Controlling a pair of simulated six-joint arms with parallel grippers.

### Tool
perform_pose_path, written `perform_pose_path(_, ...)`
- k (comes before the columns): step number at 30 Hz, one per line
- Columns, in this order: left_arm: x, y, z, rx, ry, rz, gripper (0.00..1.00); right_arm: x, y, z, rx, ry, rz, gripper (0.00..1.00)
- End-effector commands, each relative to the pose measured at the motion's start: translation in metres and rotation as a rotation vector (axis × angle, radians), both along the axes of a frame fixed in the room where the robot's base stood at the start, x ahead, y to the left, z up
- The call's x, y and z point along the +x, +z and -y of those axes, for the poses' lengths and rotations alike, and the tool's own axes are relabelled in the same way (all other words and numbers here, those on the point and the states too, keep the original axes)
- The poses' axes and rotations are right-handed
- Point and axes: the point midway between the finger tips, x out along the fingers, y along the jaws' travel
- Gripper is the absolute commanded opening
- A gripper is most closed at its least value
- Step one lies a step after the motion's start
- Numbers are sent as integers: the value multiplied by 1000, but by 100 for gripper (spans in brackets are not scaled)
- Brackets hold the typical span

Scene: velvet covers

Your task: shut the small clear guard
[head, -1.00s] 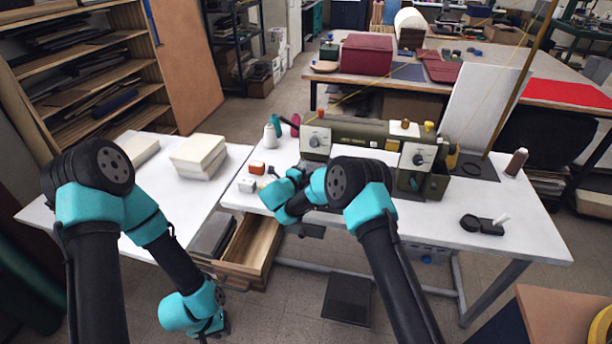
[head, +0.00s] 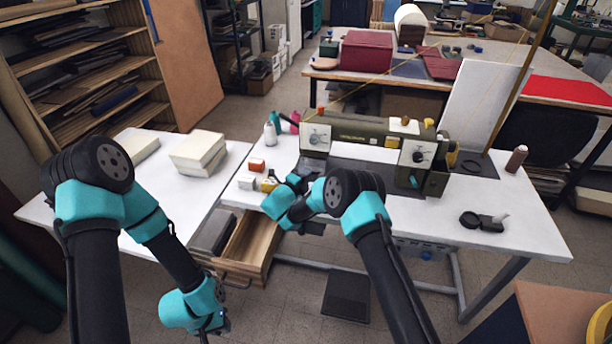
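The olive sewing machine (head: 355,132) stands on the white table. I cannot make out the small clear guard for certain; the machine's left end (head: 316,139) and the dark plate beneath it are small in view. My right gripper (head: 308,181) is just in front of and below that left end, above the table's front part. Its dark fingers are too small and partly covered by the wrist to show whether they are open. My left gripper (head: 210,330) hangs low in front of the open drawer, and its fingers are mostly hidden.
The open wooden drawer (head: 250,245) juts out below the table's left part. An orange-topped small item (head: 257,165), a white box (head: 247,182) and a yellow piece (head: 269,184) lie left of my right gripper. Spools (head: 271,135) stand behind.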

Motion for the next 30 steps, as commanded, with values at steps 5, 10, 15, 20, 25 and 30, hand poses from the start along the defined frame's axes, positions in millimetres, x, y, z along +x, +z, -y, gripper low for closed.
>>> perform_pose_path(5, 0, 0, 0, 0, 0, 0, 20, 0, 0, 0, 0, 0, -1, 33)
perform_pose_path(10, 0, 0, 0, 0, 0, 0, 20, 0, -1, 0, 0, 0, -1, 36)
perform_pose_path(15, 0, 0, 0, 0, 0, 0, 20, -2, -1, -2, 0, 1, -3, 36)
perform_pose_path(20, 0, 0, 0, 0, 0, 0, 20, -11, -1, -9, 0, 1, -2, 36)
perform_pose_path(25, 0, 0, 0, 0, 0, 0, 20, -31, -3, -27, -1, 3, -4, 36)
perform_pose_path(30, 0, 0, 0, 0, 0, 0, 20, -57, -5, -47, -1, 3, -4, 36)
